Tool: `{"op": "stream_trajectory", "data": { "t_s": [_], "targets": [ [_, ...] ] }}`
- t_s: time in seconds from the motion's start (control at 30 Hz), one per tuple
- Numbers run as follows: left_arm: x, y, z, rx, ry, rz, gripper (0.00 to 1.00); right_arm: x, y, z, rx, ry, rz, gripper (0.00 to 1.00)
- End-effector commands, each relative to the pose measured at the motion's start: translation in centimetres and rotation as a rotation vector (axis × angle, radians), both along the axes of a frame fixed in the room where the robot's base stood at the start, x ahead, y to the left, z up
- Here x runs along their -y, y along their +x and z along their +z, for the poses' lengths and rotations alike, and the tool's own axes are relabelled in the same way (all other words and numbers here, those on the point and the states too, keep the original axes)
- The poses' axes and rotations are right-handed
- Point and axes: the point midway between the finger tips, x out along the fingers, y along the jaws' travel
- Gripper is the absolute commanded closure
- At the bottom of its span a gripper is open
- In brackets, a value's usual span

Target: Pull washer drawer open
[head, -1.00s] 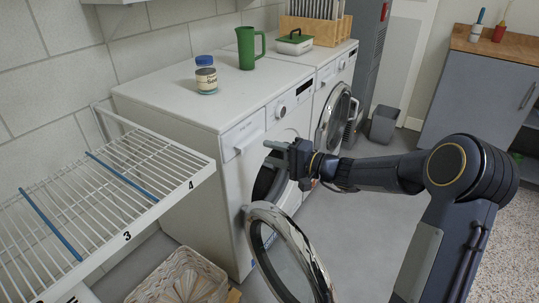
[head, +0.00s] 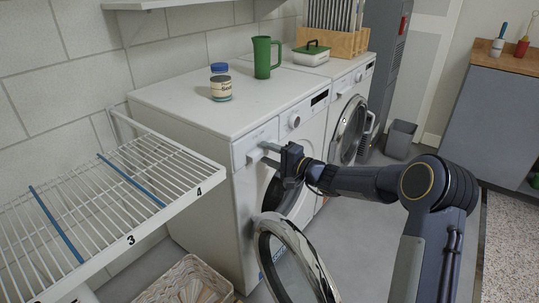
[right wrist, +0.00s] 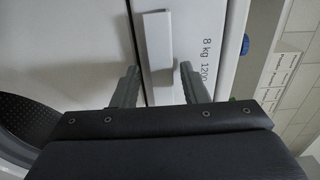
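The white washer (head: 240,185) stands in the middle of the head view, its round door (head: 297,262) swung open. Its drawer (head: 262,138) is at the top left of the front and looks closed, flush with the panel. The drawer's white handle (right wrist: 157,45) shows in the right wrist view, its near end between the fingertips. My right gripper (head: 266,154) is at the drawer front, partly covering the handle in the head view. In the right wrist view its two fingers (right wrist: 160,74) are apart, with gaps beside the handle. My left gripper is not in view.
A wire rack (head: 95,205) juts out left of the washer. A wicker basket (head: 190,283) is on the floor below. A jar (head: 221,84) and a green jug (head: 263,58) stand on top.

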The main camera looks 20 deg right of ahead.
Motion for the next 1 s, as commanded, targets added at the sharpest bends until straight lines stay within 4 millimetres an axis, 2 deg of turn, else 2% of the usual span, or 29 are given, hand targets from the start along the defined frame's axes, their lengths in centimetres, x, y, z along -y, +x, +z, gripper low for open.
{"op": "stream_trajectory", "data": {
  "t_s": [0.07,0.3,0.4,0.63,0.77,1.0],
  "targets": [
    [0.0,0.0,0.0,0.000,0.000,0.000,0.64,0.0,0.0,0.0,0.000,0.000,0.000,0.60],
    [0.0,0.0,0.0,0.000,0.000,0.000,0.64,0.0,0.0,0.0,-0.001,-0.001,0.000,0.90],
    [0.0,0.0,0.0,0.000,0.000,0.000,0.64,0.0,0.0,-0.1,-0.002,-0.001,0.000,1.00],
    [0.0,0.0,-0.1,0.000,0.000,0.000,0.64,0.1,-0.2,-0.3,-0.003,-0.002,0.000,1.00],
    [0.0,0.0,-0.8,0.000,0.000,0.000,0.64,0.8,-0.9,-0.5,-0.005,-0.004,-0.003,1.00],
    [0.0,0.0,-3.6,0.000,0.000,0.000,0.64,4.0,-5.0,-0.9,-0.005,-0.006,-0.006,1.00]
  ]
}}
